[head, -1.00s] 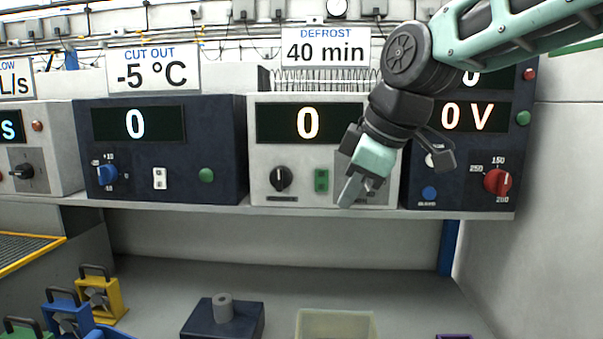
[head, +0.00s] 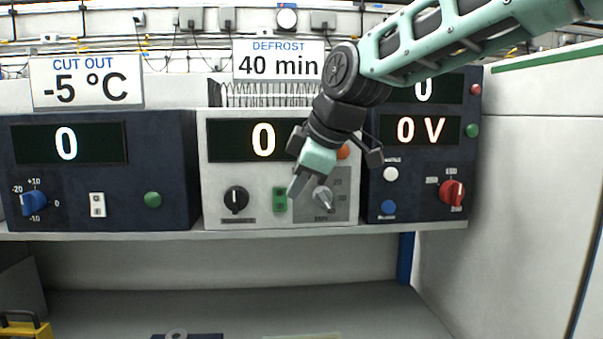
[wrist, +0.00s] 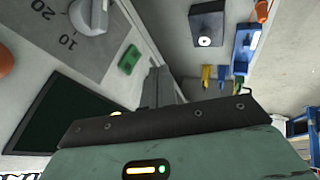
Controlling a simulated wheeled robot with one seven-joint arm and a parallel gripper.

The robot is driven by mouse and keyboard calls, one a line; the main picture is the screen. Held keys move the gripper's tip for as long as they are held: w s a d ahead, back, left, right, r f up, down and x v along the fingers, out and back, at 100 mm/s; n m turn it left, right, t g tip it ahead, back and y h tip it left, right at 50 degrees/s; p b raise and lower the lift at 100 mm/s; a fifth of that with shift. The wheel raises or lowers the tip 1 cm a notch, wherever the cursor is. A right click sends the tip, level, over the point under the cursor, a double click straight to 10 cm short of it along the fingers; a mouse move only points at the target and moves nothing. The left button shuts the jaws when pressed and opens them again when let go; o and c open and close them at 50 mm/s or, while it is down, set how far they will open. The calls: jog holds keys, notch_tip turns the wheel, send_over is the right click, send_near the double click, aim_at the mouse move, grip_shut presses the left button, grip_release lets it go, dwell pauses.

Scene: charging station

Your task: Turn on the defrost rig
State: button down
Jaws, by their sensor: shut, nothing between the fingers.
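The defrost rig (head: 218,175) is the white panel under the "DEFROST 40 min" sign (head: 279,60). Its display (head: 262,140) reads 0. Below it are a black knob (head: 236,199), a green rocker switch (head: 280,199) and a grey dial (head: 323,197); an orange lamp (head: 343,152) is at the upper right. My gripper (head: 297,190) is shut and empty, in front of the panel, just right of the green switch. In the wrist view the green switch (wrist: 129,60) lies left of my finger (wrist: 164,90), seemingly apart from it. The grey dial (wrist: 88,14) is farther up left.
The dark "CUT OUT" unit (head: 100,175) stands left of the rig, and a dark unit showing 0 V (head: 420,165) stands right. All sit on a shelf (head: 250,232) above a bench (head: 350,310). A light wall (head: 530,190) closes the right side.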

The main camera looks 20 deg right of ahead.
aim_at(285, 200)
jog(key=w+f, duration=0.1)
jog(key=w, duration=0.1)
jog(key=w+f+p, duration=0.1)
jog(key=w+f, duration=0.1)
jog(key=w+f+p, duration=0.1)
jog(key=w+f, duration=0.1)
jog(key=shift+w, duration=0.35)
jog(key=shift+f+b, duration=0.15)
jog(key=shift+b, duration=0.15)
jog(key=shift+w+d+f+t+b, duration=0.1)
jog(key=shift+w+f+t+b, duration=0.2)
jog(key=shift+b, duration=0.6)
jog(key=shift+r+p, duration=0.35)
jog(key=shift+p, duration=0.05)
